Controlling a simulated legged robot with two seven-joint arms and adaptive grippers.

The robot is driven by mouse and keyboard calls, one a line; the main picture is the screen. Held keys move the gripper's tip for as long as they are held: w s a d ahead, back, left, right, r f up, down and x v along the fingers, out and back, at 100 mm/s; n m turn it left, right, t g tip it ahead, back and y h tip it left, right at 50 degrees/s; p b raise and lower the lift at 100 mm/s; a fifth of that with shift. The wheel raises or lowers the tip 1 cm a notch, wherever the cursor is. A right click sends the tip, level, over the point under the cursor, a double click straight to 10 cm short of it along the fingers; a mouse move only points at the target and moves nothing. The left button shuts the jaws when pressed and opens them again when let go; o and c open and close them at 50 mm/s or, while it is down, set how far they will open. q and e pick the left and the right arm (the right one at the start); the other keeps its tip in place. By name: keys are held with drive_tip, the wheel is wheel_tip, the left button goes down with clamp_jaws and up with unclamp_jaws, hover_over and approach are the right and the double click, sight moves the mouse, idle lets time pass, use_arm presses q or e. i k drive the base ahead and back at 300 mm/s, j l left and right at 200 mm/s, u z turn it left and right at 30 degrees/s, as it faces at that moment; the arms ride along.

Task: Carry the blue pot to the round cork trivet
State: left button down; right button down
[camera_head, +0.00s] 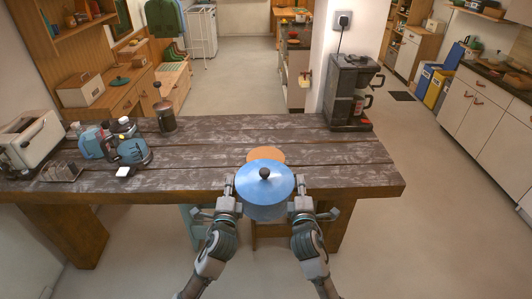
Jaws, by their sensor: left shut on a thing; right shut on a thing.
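The blue pot (263,199) has a lid with a black knob and is held upright between my two grippers at the table's front edge. The round cork trivet (266,155) lies on the table just behind the pot, and the pot hides its front part. My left gripper (235,190) is shut on the pot's left side, and my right gripper (294,190) is shut on its right side. The fingertips and the handles are small and partly hidden. I cannot tell whether the pot's base touches the table.
The dark wooden table (340,170) is bare around the trivet. A black coffee machine (350,92) stands at its back right. A French press (165,114), blue-and-dark items (128,150) and a toaster (30,142) stand on the left.

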sight(265, 158)
drive_tip(key=i, duration=0.95)
